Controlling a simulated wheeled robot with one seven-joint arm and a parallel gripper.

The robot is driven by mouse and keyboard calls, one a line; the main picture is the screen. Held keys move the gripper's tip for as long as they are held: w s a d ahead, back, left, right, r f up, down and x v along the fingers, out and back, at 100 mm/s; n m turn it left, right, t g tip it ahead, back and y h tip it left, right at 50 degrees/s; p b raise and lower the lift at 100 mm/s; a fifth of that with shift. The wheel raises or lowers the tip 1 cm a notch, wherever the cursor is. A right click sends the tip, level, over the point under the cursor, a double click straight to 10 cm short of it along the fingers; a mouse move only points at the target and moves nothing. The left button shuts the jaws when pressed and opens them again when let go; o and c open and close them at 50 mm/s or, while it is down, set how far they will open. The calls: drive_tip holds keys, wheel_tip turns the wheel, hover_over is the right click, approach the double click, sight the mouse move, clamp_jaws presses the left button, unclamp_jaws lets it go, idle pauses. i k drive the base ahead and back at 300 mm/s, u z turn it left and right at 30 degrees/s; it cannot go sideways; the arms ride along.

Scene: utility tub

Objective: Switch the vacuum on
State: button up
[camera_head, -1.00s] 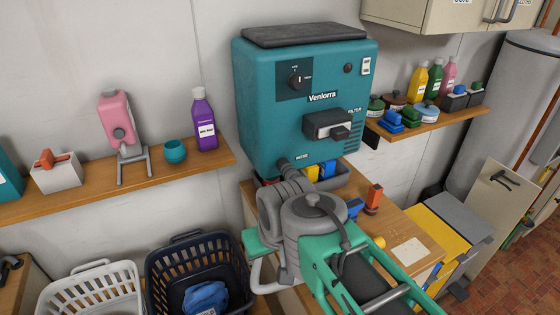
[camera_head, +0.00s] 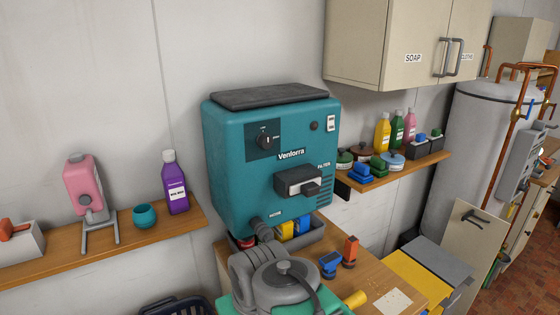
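The vacuum (camera_head: 225,150) is a teal box with a dark top, fixed on the wall and marked "Venlorra". A small dark round button or lamp (camera_head: 314,126) and a white plate with a switch (camera_head: 331,123) are at the upper right. A grey and black filter part (camera_head: 298,181) sticks out below the name. A grey hose port (camera_head: 262,229) is at the bottom. My gripper is not in view.
A left shelf (camera_head: 130,243) holds a pink device (camera_head: 85,185), a teal cup (camera_head: 145,216) and a purple bottle (camera_head: 175,185). A right shelf (camera_head: 425,163) holds bottles and tins. A cabinet (camera_head: 400,40) hangs above. A wooden bench (camera_head: 375,280) stands below the vacuum.

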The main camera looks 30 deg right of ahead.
sight(330, 119)
drive_tip(key=k, duration=0.5)
drive_tip(key=u, duration=2.75)
drive_tip(key=k, duration=1.15)
drive_tip(key=z, duration=2.2)
